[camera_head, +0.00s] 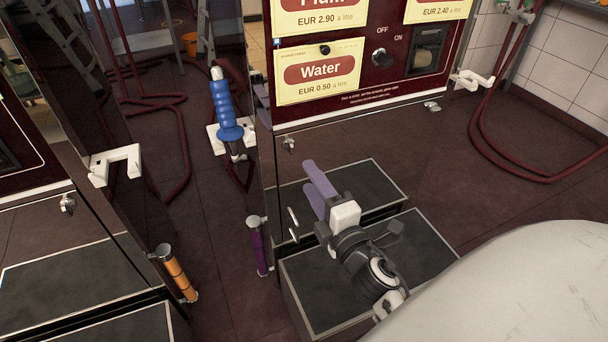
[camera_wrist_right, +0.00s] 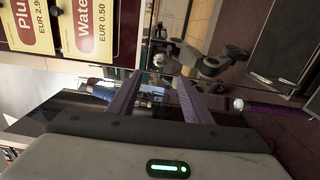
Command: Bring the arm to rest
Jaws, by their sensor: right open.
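My right gripper (camera_head: 311,178), with two purple fingers, is in front of the lower, shiny front of the water pump (camera_head: 400,110). It is above a dark step with a pale edge (camera_head: 283,290). In the right wrist view its fingers (camera_wrist_right: 158,96) are spread apart, with nothing seen held between them. A blue nozzle (camera_head: 224,108) hangs in a white holder (camera_head: 215,138) at the pump's left side, apart from the gripper. Part of a blue thing shows behind one finger in the wrist view. My left gripper is not in view.
A second pump with a white holder (camera_head: 115,165) stands at the left. Orange (camera_head: 178,275) and purple (camera_head: 259,248) posts stand low by the pumps. Red hoses (camera_head: 482,140) loop on the right floor. Dark floor lies open between the pumps.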

